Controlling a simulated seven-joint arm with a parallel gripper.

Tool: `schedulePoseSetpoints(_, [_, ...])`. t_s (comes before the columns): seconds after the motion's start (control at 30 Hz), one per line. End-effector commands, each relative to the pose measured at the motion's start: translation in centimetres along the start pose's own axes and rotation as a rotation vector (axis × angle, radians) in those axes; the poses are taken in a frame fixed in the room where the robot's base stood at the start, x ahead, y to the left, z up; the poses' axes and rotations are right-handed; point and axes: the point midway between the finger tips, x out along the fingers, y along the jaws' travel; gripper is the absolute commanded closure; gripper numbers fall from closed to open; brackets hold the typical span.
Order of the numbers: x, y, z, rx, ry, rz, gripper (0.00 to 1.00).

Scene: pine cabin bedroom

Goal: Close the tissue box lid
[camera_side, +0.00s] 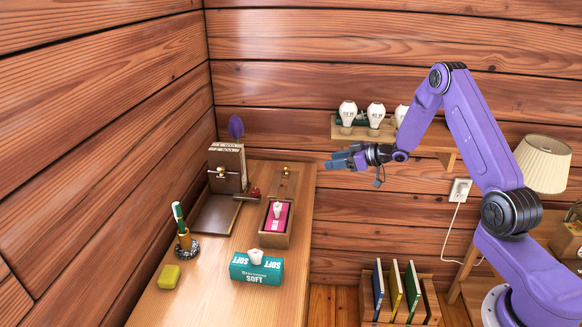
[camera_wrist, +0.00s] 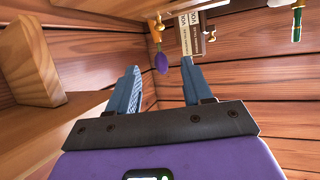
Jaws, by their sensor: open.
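A small wooden box (camera_side: 274,240) on the desk holds a pink pack (camera_side: 278,216) with white tissue sticking up. Its wooden lid (camera_side: 285,187), with a brass knob, stands raised at the back, so the box is open. A teal SOFT tissue box (camera_side: 256,269) stands nearer the front, white tissue poking out of its top. My gripper (camera_side: 342,160) is open and empty, in the air right of the desk and higher than the boxes. In the wrist view its two blue-grey fingers (camera_wrist: 160,85) are spread, with nothing between them.
A dark brown stand (camera_side: 216,214) with an upright, knobbed panel and a labelled pack (camera_side: 227,158) is left of the wooden box. A pen holder (camera_side: 187,245) and yellow sponge (camera_side: 169,276) are further left. A wall shelf (camera_side: 358,134) with bulbs is close to my gripper.

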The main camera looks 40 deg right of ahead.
Motion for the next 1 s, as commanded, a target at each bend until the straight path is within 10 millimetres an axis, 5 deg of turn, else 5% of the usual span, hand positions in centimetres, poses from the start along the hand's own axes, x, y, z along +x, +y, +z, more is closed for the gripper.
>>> schedulePoseSetpoints(1.0, [14.1, -0.1, 0.0, -0.002, 0.001, -0.001, 0.5])
